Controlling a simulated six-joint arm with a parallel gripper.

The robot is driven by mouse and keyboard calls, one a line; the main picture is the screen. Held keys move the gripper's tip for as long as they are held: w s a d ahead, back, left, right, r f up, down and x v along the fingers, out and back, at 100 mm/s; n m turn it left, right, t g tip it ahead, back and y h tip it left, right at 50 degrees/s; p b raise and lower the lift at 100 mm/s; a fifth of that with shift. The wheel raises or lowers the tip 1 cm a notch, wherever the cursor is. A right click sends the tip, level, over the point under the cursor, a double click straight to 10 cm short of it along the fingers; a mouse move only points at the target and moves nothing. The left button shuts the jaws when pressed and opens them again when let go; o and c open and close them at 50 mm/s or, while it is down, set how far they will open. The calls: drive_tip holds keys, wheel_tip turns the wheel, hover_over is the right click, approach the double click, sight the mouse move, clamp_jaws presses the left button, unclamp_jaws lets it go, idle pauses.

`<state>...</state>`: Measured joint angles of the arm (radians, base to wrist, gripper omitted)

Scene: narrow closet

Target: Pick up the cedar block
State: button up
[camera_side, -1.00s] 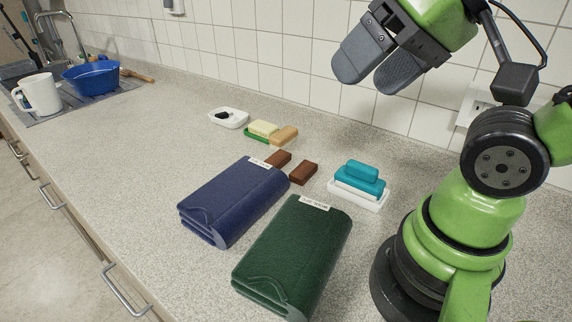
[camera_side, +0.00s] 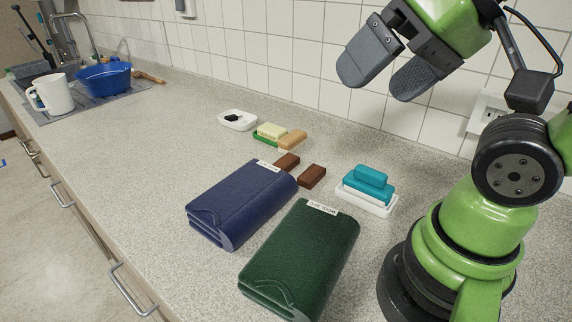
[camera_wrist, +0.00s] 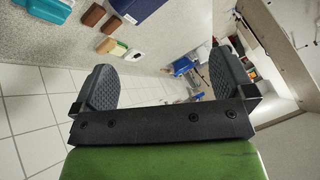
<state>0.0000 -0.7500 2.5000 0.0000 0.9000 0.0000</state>
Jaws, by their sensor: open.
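Two small reddish-brown blocks lie on the counter in the side view, a left one (camera_side: 287,163) by the blue folded cloth and a right one (camera_side: 312,177) between the cloths and the white dish. They look alike; I cannot tell which is the cedar block. They also show in the wrist view, upper left, as one block (camera_wrist: 93,15) and another (camera_wrist: 112,24). A tan block (camera_side: 292,140) lies beyond them. My gripper (camera_side: 382,84) is open and empty, high above the counter, right of the brown blocks. Its fingers frame empty space in the wrist view (camera_wrist: 162,62).
A blue folded cloth (camera_side: 235,205) and a green folded cloth (camera_side: 300,262) lie in front. A white dish (camera_side: 368,203) holds teal pieces. A pale block (camera_side: 271,130) on green and another white dish (camera_side: 238,124) lie farther back.

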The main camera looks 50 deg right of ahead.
drive_tip(key=n+g+h, duration=0.2)
drive_tip(key=n+g, duration=0.2)
drive_tip(key=g, duration=0.2)
hover_over(286, 161)
wheel_tip(286, 161, down, 25)
drive_tip(key=shift+s+a+r, duration=0.1)
drive_tip(key=shift+s+a, duration=0.05)
drive_tip(key=shift+d+f, duration=0.2)
drive_tip(key=shift+f, duration=2.85)
drive_tip(key=c, duration=0.8)
